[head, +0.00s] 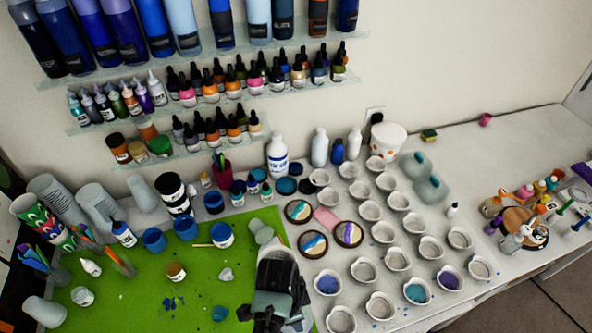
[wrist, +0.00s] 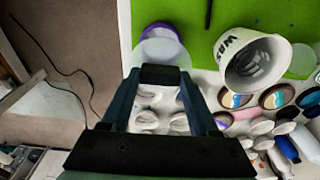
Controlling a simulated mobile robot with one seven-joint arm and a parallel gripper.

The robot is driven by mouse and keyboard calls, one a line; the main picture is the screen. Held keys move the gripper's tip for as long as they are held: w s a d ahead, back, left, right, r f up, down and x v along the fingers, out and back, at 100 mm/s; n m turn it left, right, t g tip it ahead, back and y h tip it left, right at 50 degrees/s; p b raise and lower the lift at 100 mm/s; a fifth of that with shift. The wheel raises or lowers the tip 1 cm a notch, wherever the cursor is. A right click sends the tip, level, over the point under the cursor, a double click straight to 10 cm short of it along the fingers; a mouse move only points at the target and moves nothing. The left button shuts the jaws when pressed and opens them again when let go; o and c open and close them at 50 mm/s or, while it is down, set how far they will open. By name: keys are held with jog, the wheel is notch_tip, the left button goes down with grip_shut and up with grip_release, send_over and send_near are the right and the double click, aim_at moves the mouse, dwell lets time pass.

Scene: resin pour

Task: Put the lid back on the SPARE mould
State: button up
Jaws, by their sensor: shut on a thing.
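My gripper (head: 275,288) is low over the green mat's front right edge. In the wrist view its fingers (wrist: 160,76) are shut on a pale, rounded thing with a purple edge (wrist: 160,50). Much of it is hidden by the fingertips, and I cannot tell whether it is a lid or a cup. Several pale moulds (head: 398,258) stand in rows right of the mat, some filled blue or purple. Moulds also show between the fingers in the wrist view (wrist: 147,119). No SPARE label is readable, and I cannot pick out that mould or a separate lid.
A white cup with partly readable lettering, "WAS" (wrist: 272,55), stands close to the gripper. Round coloured pieces (head: 348,234) and a pink block (head: 326,219) lie behind the gripper. Jars and cups crowd the green mat (head: 130,295). Bottles line the wall shelves. The counter's far right back is fairly clear.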

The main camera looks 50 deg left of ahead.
jog(key=shift+f+b, duration=2.4)
jog(key=shift+f, duration=0.05)
jog(key=shift+f+b, duration=0.45)
jog(key=shift+f, duration=0.3)
jog(key=shift+p, duration=0.45)
jog(key=shift+f, duration=0.15)
dwell(0.5)
jog(key=o, duration=1.4)
jog(key=shift+o, duration=0.3)
